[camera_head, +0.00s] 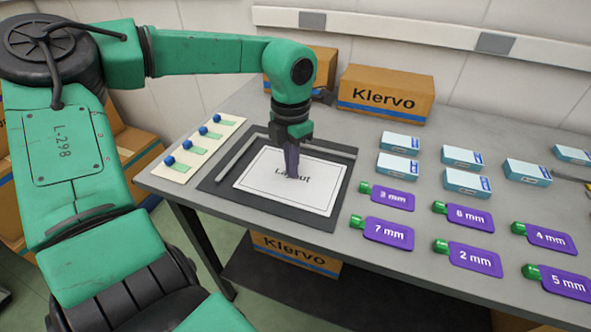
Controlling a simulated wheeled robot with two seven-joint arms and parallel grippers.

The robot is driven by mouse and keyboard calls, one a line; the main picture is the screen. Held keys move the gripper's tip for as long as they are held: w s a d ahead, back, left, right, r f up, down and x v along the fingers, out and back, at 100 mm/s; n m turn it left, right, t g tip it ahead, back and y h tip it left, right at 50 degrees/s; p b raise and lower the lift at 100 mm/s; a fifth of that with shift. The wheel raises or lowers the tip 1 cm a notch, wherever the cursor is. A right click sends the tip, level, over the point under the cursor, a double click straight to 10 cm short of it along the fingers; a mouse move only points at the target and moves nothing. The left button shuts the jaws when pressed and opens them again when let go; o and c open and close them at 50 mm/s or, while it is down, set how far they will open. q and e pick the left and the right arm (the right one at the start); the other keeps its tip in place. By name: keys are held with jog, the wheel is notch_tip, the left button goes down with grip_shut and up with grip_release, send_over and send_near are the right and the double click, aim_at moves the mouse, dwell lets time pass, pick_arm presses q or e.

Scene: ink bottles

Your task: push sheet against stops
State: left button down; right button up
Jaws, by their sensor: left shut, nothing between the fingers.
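A white sheet (315,203) printed with "Layout" and a thin border lies on a dark mat (218,190) on the grey table. A narrow strip of mat shows between the sheet and these bars. My left gripper (292,172) is shut and empty, pointing down over the sheet's far part and hiding some of the printed word. I cannot tell whether its tips touch the sheet. My right gripper is not in view.
Left of the mat is a pale strip (181,176) with blue-knobbed green pieces. Right of it are purple tags such as "7 mm" (388,232) and several small light-blue boxes (400,142). A Klervo carton (386,93) stands at the back.

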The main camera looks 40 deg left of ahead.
aim_at(281, 162)
pick_arm(q)
jog(key=shift+w+a+f+p, duration=0.15)
jog(key=shift+w+a, duration=0.25)
jog(key=shift+a, duration=0.75)
jog(key=shift+w+a+p, duration=0.2)
jog(key=shift+w+a, duration=0.15)
jog(key=shift+a, duration=0.8)
jog(key=shift+w+r+p, duration=0.15)
jog(key=shift+r+p, duration=2.45)
jog(key=shift+r, duration=0.9)
